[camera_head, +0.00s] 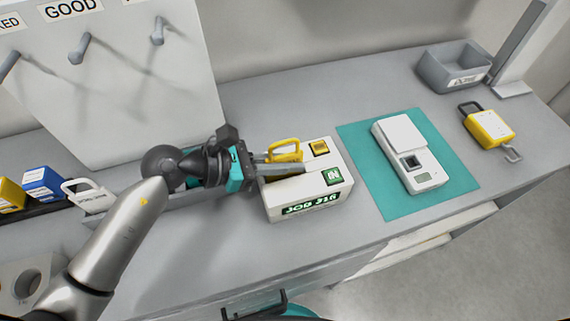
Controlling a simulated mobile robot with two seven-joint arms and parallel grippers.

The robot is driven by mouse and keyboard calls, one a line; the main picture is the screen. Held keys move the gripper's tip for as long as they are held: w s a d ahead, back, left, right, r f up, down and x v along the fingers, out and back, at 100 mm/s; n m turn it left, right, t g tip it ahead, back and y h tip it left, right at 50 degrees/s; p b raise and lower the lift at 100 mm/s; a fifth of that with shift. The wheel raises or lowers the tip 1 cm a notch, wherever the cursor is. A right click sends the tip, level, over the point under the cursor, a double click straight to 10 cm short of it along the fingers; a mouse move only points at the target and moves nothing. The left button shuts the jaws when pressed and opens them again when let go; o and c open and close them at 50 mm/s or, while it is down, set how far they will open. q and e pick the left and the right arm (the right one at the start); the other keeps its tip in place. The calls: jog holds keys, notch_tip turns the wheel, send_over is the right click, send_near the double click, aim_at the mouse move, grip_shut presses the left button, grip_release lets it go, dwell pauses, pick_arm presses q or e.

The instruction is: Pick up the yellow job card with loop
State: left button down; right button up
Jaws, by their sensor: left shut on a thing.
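My right gripper is not in view.
A white scale (408,150) stands on a teal mat (375,185). A yellow device with a dark loop and hook (488,125) lies at right, near a grey bin (440,76). Blue (42,182) and white (88,193) cards stand at left. A pegged board (120,100) rises behind.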

pick_arm(q)
jog(key=shift+r, duration=0.15)
notch_tip(320, 180, up, 20)
jog(key=p, duration=0.3)
dwell(0.9)
